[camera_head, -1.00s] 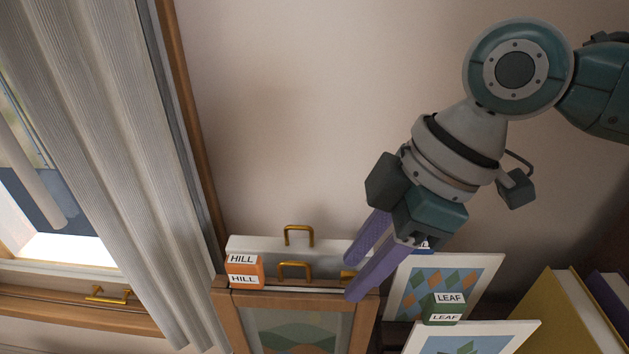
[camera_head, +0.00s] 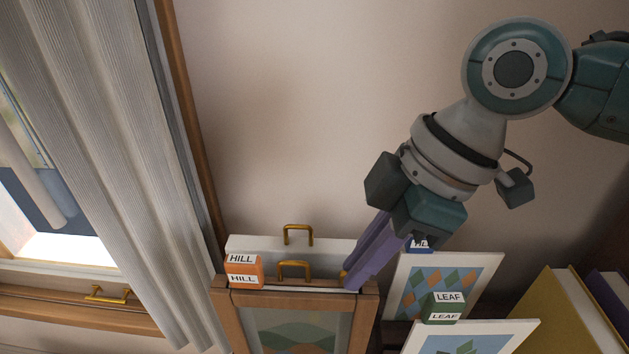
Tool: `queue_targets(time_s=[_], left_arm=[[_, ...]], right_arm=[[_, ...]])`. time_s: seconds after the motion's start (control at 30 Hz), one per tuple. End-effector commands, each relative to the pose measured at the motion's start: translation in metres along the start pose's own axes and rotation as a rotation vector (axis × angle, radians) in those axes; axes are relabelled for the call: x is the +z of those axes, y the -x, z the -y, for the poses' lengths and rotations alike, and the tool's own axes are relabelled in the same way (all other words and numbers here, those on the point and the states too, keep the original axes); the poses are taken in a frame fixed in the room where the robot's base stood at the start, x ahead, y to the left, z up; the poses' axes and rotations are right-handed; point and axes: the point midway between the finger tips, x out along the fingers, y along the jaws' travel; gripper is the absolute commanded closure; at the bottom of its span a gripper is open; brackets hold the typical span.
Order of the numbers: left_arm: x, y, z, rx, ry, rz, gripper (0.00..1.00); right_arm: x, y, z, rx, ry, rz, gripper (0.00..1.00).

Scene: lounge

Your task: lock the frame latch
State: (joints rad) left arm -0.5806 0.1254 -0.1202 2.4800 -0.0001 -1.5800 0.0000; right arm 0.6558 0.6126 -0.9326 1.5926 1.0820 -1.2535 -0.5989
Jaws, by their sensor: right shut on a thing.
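The wooden picture frame (camera_head: 228,312) with a hill picture stands upright at the bottom centre. An orange block labelled HILL (camera_head: 244,271) sits at its top left corner. A brass handle (camera_head: 294,266) stands on the panel behind the frame's top edge. My right gripper (camera_head: 352,282) reaches down from the upper right to the frame's top right. Its purple fingers are shut on the small brass latch (camera_head: 343,275), which is mostly hidden; only a sliver shows beside the fingertips. My left gripper is not in view.
A second brass handle (camera_head: 298,232) stands on a grey panel behind. To the right are a leaf-pattern picture (camera_head: 480,271), a green LEAF block (camera_head: 441,308), another white-edged picture (camera_head: 523,332) and a yellow book (camera_head: 560,318). A curtain (camera_head: 110,150) hangs at left.

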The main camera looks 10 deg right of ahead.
Motion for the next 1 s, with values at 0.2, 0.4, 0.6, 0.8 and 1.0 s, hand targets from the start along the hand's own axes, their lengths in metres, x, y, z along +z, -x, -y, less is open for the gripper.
queue_targets(time_s=[0.2,0.4,0.6,0.8,1.0], left_arm=[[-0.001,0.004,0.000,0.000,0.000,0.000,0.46],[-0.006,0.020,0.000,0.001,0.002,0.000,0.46],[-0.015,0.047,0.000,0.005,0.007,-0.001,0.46],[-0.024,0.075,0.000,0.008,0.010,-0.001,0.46],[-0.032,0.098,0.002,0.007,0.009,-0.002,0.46]], right_arm=[[-0.001,0.002,0.000,0.007,-0.016,0.000,1.00],[-0.002,0.004,0.002,0.034,-0.088,-0.001,1.00],[-0.004,0.007,0.006,0.088,-0.227,0.000,1.00],[-0.006,0.006,0.009,0.160,-0.401,-0.001,1.00],[-0.007,0.004,0.012,0.233,-0.577,-0.001,1.00]])
